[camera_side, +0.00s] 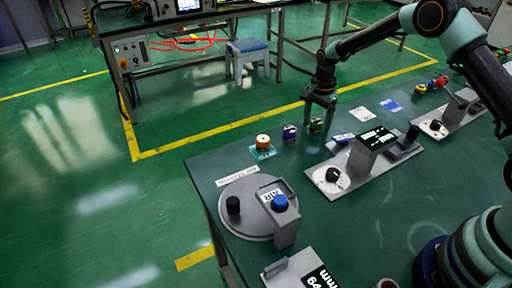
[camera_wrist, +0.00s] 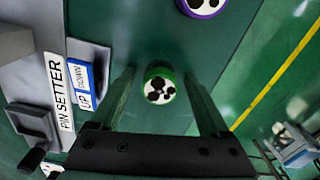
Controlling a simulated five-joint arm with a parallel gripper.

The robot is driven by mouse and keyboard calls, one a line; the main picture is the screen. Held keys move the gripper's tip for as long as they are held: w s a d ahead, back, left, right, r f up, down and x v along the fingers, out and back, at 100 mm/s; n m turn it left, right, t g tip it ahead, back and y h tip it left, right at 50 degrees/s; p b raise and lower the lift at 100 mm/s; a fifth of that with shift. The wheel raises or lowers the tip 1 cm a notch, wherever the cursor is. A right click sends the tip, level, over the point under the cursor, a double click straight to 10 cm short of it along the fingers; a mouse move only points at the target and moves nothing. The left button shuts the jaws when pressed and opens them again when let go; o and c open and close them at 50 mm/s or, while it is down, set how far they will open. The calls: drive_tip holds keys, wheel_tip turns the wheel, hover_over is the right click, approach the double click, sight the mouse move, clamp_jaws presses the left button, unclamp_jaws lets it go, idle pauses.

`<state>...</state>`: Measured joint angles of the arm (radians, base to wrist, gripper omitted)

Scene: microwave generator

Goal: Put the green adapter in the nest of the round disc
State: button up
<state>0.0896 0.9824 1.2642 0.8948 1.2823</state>
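The green adapter (camera_side: 316,125) stands on the table near its far edge, below my gripper. In the wrist view it is a green ring (camera_wrist: 160,85) with a white top and black holes. My gripper (camera_side: 320,103) is above it, fingers pointing down. In the wrist view the gripper (camera_wrist: 160,90) is open, with one finger to each side of the adapter and gaps between. A grey round disc (camera_side: 240,231) lies at the table's near left. It carries a black knob and a grey block with a blue button and AIR label. I cannot make out its nest clearly.
The pin setter (camera_side: 345,172), with a dial and display, stands nearby. A white label strip (camera_side: 238,176) lies behind the disc.

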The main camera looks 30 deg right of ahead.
wheel_tip(320, 180, up, 12)
wheel_tip(320, 180, up, 7)
drive_tip(key=n+t, duration=0.1)
drive_tip(key=n, duration=0.2)
hover_over(317, 122)
drive_tip(key=s+a, duration=0.1)
drive_tip(key=s, duration=0.3)
drive_tip(key=s+a+r+n+t, duration=0.1)
drive_tip(key=s+r+n+t, duration=0.1)
drive_tip(key=s+n, duration=0.4)
drive_tip(key=s+a+r+n+t, duration=0.2)
drive_tip(key=s+r+n, duration=0.2)
drive_tip(key=s, duration=0.8)
drive_tip(key=shift+a+n, duration=0.15)
drive_tip(key=shift+n, duration=0.95)
drive_tip(key=shift+o, duration=0.4)
drive_tip(key=shift+s+f+n+t, duration=0.2)
drive_tip(key=shift+s+n+t, duration=0.1)
drive_tip(key=shift+s, duration=0.05)
